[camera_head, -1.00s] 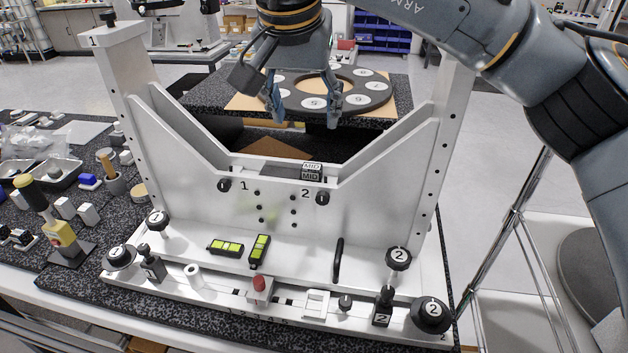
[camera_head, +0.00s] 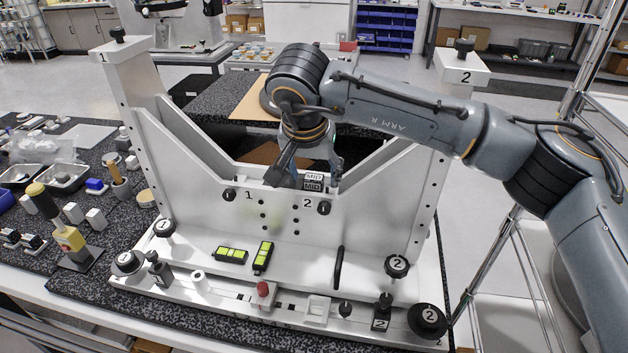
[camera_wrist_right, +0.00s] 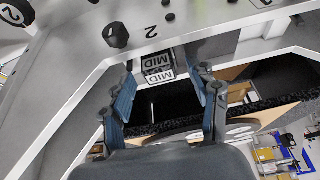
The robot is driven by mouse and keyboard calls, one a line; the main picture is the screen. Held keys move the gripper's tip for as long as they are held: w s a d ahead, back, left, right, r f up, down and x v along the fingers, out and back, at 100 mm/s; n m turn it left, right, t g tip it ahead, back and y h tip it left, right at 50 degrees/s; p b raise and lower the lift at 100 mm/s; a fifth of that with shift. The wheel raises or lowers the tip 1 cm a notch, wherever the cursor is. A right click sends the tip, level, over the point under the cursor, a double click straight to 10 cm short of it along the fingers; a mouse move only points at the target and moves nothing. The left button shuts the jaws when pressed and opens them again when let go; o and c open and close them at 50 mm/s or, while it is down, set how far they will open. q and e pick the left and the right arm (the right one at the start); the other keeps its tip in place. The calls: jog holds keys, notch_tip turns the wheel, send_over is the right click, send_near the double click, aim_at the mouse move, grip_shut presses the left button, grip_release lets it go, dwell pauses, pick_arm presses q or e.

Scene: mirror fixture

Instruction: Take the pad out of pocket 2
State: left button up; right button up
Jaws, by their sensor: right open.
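A small block marked MID (camera_head: 313,182), white on top with a dark labelled front, sits at the low middle edge of the white fixture, just above the label 2 and its black knob (camera_head: 324,208). It is the only pad-like piece I see there; I cannot tell whether this seat is pocket 2. My right gripper (camera_head: 312,168) is over that edge, right behind and above the block. In the right wrist view, the open blue fingers (camera_wrist_right: 166,92) stand apart, with the MID block (camera_wrist_right: 158,68) just beyond and between their tips. Contact is not clear. My left gripper is not in view.
The white fixture (camera_head: 285,225) has sloping side plates and tall posts on both sides. Two yellow-green levels (camera_head: 232,255), a black handle (camera_head: 338,267) and several knobs stand on its base.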

jog(key=shift+w+f, duration=0.1)
jog(key=shift+f, duration=0.05)
jog(key=shift+c, duration=0.5)
jog(key=c, duration=1.1)
jog(key=shift+c, duration=0.2)
